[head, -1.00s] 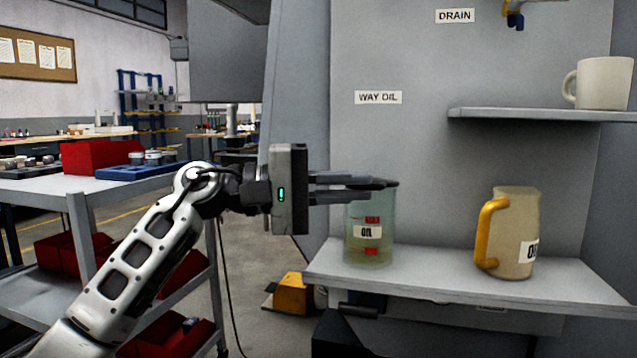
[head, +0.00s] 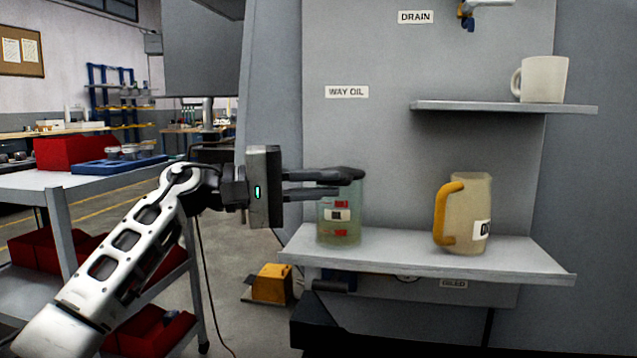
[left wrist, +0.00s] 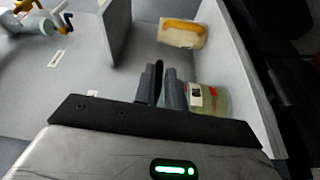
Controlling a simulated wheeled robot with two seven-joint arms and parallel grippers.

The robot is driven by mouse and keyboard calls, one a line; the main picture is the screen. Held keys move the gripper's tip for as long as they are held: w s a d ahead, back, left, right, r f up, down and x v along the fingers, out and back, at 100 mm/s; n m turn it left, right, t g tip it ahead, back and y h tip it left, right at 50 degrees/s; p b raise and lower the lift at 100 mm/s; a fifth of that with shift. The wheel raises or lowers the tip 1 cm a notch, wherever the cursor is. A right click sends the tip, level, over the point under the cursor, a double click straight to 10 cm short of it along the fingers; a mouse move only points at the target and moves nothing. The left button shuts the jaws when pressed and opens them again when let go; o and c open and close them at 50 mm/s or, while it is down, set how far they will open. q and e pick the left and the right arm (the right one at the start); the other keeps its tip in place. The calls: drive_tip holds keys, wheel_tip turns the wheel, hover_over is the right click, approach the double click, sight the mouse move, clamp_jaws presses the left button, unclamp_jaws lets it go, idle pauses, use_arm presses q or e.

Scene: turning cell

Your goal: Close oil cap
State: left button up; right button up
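A clear oil container (head: 340,232) with a label and red marks stands at the left of the lower grey shelf (head: 400,264). It also shows in the left wrist view (left wrist: 218,101), just right of the fingers. My left gripper (head: 350,181) reaches in from the left, its dark fingers level with the container's top and overlapping it in the head view. My right gripper is not in view.
A beige jug (head: 467,220) with a yellow handle stands right of the container on the same shelf. A white mug (head: 545,80) stands on the upper shelf (head: 470,106). A grey cart (head: 55,220) with red bins is at the left.

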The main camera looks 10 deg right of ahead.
use_arm(q)
drive_tip(key=o, duration=0.3)
drive_tip(key=shift+w+f, duration=0.25)
drive_tip(key=shift+f, duration=0.1)
drive_tip(key=shift+s+r, duration=0.1)
drive_tip(key=shift+r, duration=0.05)
drive_tip(key=a, duration=1.6)
drive_tip(key=shift+s+p, duration=0.35)
drive_tip(key=shift+s, duration=0.05)
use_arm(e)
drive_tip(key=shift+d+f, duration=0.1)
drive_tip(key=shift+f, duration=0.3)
